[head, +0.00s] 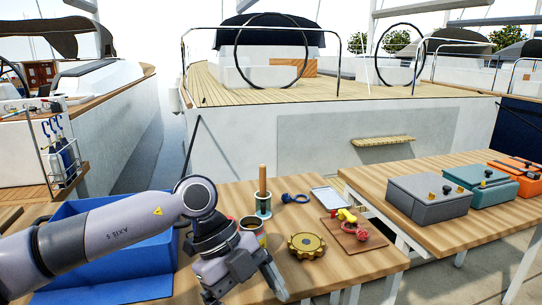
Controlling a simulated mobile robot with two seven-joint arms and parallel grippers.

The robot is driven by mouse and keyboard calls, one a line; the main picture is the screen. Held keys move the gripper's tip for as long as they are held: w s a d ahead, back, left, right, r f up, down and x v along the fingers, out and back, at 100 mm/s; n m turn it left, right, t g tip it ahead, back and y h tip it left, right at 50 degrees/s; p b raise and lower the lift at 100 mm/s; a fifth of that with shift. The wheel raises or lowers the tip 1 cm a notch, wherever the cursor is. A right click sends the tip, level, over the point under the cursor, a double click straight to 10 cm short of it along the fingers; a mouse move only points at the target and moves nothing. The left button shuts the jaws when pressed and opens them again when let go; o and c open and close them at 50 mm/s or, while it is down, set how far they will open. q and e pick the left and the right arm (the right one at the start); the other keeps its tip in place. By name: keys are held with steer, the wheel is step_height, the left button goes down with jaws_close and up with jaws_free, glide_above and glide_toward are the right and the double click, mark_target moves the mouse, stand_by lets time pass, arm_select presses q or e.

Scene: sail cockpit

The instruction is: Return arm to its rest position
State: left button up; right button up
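My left arm (110,237) comes in from the left, over the blue bin and the front of the near wooden table. My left gripper (245,287) points down and toward the front edge. Its fingers look spread, one at the right side and one partly seen at the left, and I see nothing between them. The fingertips lie close to the bottom of the view. My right arm and gripper do not show.
A blue bin (135,286) is partly behind my arm. Toolboxes (430,200) stand farther right.

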arm_select(q)
steer(key=s+d+r+g+h+p, duration=0.25)
steer(key=s+d+r+h, duration=0.4)
steer(key=d+h, duration=0.5)
steer(key=w+a+n+t+h+p, duration=0.3)
steer(key=w+a+n+t, duration=0.35)
steer(key=n+t, duration=0.85)
steer(key=w+a+f+n+t+y+p, duration=0.1)
steer(key=a+f+n+t+y, duration=0.5)
steer(key=a+f+t+y, duration=0.2)
steer(key=s+a+f+n+g+y+p, duration=0.1)
steer(key=s+a+f+n+g+y, duration=0.1)
steer(key=s+a+f+y, duration=0.3)
steer(key=s+a+f+n+g+y+p, duration=0.1)
steer(key=s+a+f+n+g+y, duration=0.1)
steer(key=s+a+f+g+y, duration=0.3)
steer(key=s+a+f, duration=0.4)
steer(key=f, duration=0.4)
steer(key=shift+s+a+f, duration=0.2)
steer(key=shift+s+a, duration=0.2)
